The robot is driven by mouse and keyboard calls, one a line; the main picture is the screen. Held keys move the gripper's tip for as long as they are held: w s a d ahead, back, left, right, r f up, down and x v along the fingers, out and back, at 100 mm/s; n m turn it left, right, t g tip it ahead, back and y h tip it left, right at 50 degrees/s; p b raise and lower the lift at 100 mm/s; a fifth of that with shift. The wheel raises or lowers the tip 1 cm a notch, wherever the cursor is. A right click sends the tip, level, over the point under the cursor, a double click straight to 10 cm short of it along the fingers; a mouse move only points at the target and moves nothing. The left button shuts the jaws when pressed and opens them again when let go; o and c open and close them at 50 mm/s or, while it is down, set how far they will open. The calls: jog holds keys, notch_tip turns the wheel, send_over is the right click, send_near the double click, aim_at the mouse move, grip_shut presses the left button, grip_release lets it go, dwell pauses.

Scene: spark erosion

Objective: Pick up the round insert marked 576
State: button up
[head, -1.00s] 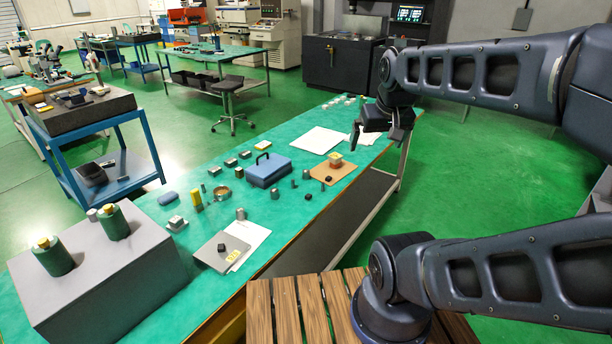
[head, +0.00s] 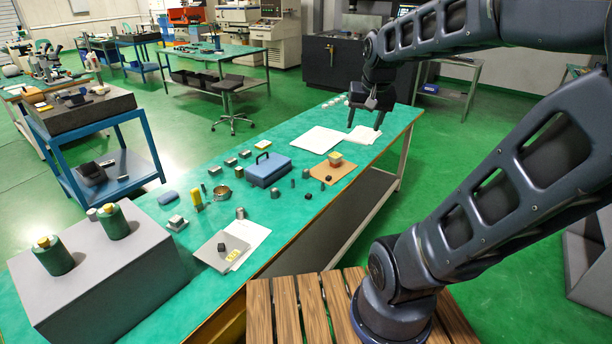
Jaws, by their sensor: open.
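Several small round pieces stand on the green-topped table (head: 300,215). They include a grey cylinder (head: 240,213), a dark cylinder (head: 292,183), another small cylinder (head: 305,173) and a small black piece (head: 308,196). No marking is readable, so I cannot tell which one is the insert marked 576. My gripper (head: 364,126) is open and empty, with its fingers pointing down over the far end of the table near the white papers (head: 320,139). It is well beyond these round pieces.
A large grey box with green bottles (head: 105,285) fills the near left. Small pale pieces (head: 335,100) line the far end.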

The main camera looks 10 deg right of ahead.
jog(key=w+a+f+m+g, duration=0.1)
jog(key=w+a+f+m, duration=0.15)
jog(key=w, duration=1.15)
jog(key=m+g+h, duration=0.2)
jog(key=m, duration=0.7)
send_over(306, 170)
notch_tip(306, 170, down, 29)
jog(key=shift+s+a+f, duration=0.25)
jog(key=shift+a, duration=0.2)
jog(key=f, duration=0.5)
jog(key=shift+w+d, duration=0.1)
jog(key=shift+d, duration=0.25)
jog(key=shift+f, duration=2.65)
grip_shut()
jog(key=shift+r, duration=0.1)
